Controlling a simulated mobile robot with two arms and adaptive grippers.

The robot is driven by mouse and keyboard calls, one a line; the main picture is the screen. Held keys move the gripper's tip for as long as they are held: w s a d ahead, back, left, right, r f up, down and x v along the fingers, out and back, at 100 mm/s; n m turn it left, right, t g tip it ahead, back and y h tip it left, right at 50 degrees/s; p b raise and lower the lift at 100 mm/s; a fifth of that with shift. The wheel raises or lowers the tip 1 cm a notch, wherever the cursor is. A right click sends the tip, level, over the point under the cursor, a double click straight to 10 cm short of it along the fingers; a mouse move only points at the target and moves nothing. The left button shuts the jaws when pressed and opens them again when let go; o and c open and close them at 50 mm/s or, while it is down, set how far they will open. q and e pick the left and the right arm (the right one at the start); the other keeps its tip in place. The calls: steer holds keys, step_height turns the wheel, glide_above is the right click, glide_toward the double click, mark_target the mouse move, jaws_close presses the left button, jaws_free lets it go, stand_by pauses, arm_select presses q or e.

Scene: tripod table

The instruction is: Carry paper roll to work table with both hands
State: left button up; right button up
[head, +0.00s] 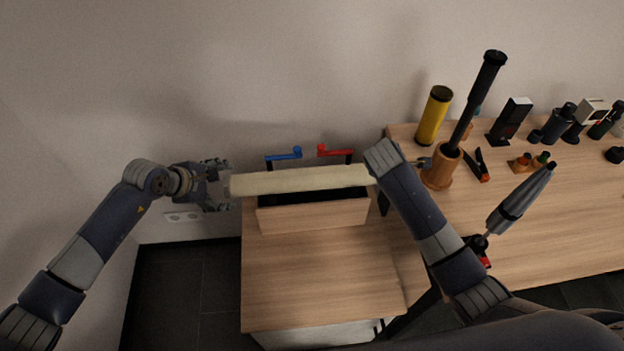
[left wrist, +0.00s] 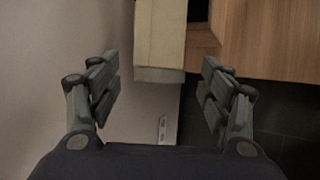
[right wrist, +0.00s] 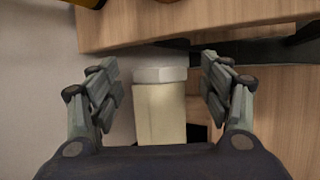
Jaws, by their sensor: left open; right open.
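The paper roll (head: 300,180) is a long cream cylinder lying level across a wooden box on the lower cabinet. My left gripper (head: 222,186) is open at the roll's left end; the left wrist view shows that roll end (left wrist: 160,45) between and just beyond the open fingers (left wrist: 160,90). My right gripper (right wrist: 160,85) is open around the roll's right end; in the right wrist view the roll (right wrist: 160,110) lies between the fingers, with no clear contact. The work table (head: 530,220) stands at the right.
The wooden box (head: 315,217) sits on the cabinet (head: 310,280), with blue (head: 284,154) and red (head: 335,150) handles behind the roll. A yellow cylinder (head: 434,117), a brown holder with a black rod (head: 440,168) and several small tools stand on the work table.

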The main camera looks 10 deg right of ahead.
arm_select(q)
steer(key=shift+x, duration=1.7)
arm_select(e)
steer(key=shift+x, duration=1.7)
arm_select(q)
jaws_close()
arm_select(e)
jaws_close()
steer(key=shift+w+r, duration=0.1)
